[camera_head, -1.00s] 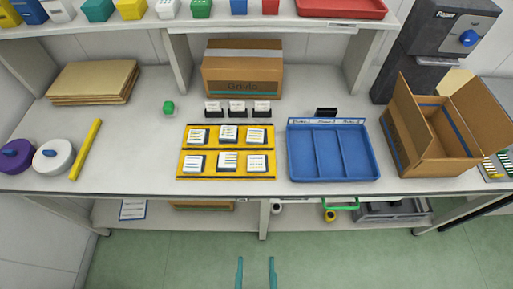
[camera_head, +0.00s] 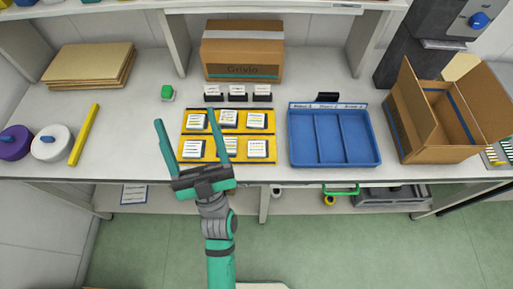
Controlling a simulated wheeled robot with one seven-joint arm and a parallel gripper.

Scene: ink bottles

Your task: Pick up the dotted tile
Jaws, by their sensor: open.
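Several white square tiles sit in two rows on yellow racks (camera_head: 243,134) on the white bench. The back row holds a left tile (camera_head: 196,121), a middle tile (camera_head: 228,117) and a right tile (camera_head: 256,121).
An empty blue tray (camera_head: 343,163) with three compartments is right of the racks. Behind the racks stand small black card holders (camera_head: 237,93) and a green item (camera_head: 167,93). An open cardboard box (camera_head: 403,115) is at right; a yellow bar (camera_head: 84,136) lies at left.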

